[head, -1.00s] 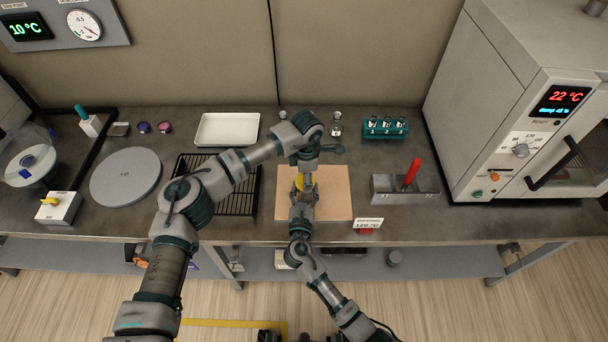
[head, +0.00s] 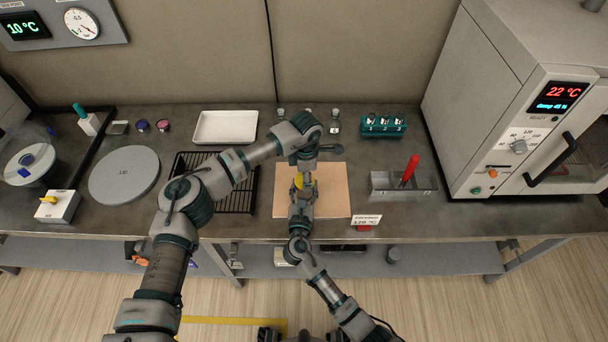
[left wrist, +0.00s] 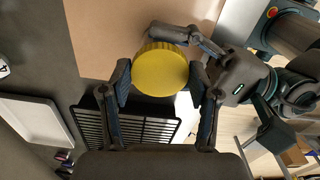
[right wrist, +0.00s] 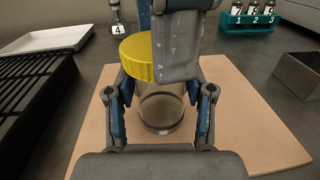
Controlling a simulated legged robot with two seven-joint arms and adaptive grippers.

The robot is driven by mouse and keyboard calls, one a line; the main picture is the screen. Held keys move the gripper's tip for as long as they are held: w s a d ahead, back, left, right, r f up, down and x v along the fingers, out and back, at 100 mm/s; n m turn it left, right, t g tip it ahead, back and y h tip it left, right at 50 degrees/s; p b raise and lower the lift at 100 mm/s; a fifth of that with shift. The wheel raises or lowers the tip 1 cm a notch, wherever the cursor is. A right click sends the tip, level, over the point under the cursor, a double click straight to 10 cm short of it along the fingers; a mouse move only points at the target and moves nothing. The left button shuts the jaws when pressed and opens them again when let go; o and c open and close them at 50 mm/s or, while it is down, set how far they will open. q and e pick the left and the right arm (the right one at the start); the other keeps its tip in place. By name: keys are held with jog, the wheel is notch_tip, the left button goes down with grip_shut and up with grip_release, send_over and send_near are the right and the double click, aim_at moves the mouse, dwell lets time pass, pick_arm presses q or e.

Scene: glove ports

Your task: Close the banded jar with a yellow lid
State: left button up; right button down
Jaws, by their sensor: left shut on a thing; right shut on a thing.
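The jar (right wrist: 161,112) is clear with a dark band and stands upright on the tan board (head: 335,190). My right gripper (right wrist: 160,125) is shut on its sides. The yellow lid (left wrist: 161,70) is round with a ribbed edge. My left gripper (left wrist: 160,85) is shut on the lid from above. In the right wrist view the lid (right wrist: 137,57) is at the jar's mouth, somewhat left of the jar's middle; my left finger hides part of it, so I cannot tell whether it is seated. In the head view my arms mostly cover both.
A black wire rack (head: 240,195) and a white tray (head: 225,127) lie left of the board. A teal vial holder (head: 383,125) stands behind right. A grey metal bin (head: 385,184) with a red-handled tool is at right. Small bottles (head: 335,122) stand behind.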

pick_arm(q)
jog(key=shift+m, duration=0.4)
jog(key=m, duration=0.9)
jog(key=shift+a, duration=0.2)
jog(key=m, duration=1)
jog(key=shift+w+a+m, duration=0.1)
jog(key=shift+m, duration=0.2)
jog(key=m, duration=0.5)
jog(key=shift+m, duration=0.3)
jog(key=o, duration=0.7)
